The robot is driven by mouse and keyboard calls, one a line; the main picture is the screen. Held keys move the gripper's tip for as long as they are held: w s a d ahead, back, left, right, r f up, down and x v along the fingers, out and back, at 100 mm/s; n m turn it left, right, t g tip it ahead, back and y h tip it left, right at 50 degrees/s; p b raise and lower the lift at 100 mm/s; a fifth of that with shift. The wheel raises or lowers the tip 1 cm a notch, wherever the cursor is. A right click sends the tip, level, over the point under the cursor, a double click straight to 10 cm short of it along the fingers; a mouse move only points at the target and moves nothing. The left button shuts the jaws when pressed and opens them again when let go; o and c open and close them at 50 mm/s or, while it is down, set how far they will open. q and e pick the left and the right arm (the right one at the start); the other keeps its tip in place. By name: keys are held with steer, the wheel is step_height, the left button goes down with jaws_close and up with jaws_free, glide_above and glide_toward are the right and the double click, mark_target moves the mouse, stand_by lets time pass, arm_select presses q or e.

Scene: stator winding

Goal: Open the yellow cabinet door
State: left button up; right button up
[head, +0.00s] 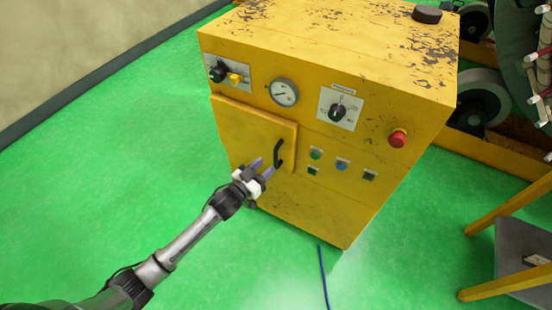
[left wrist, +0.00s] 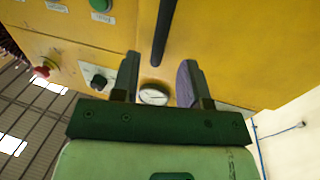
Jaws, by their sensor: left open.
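The yellow cabinet (head: 325,65) stands on the green floor in the head view. Its door (head: 235,135) is on the left part of the front and looks shut. A black bar handle (head: 279,152) is near the door's right edge. My left gripper (head: 262,167) is open just in front of and to the left of the handle. In the left wrist view, the handle (left wrist: 163,30) runs in from the top edge, in line with the gap between the two fingers (left wrist: 160,62). I cannot tell whether the fingers touch it. My right gripper is not in view.
The cabinet front also carries a round gauge (head: 284,92), a black rotary switch (head: 337,112), a red button (head: 398,138) and several small buttons. A blue cable (head: 323,275) lies on the floor. A yellow-legged stand (head: 520,250) is at the right. Floor left of the cabinet is clear.

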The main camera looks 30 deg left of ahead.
mark_target(275, 158)
arm_select(q)
steer(key=w, duration=0.1)
steer(key=w+b, duration=0.1)
steer(key=w, duration=0.3)
steer(key=shift+w+d, duration=0.25)
steer(key=shift+d, duration=0.15)
steer(key=shift+w+b, duration=0.35)
steer(key=shift+c, duration=0.2)
jaws_close()
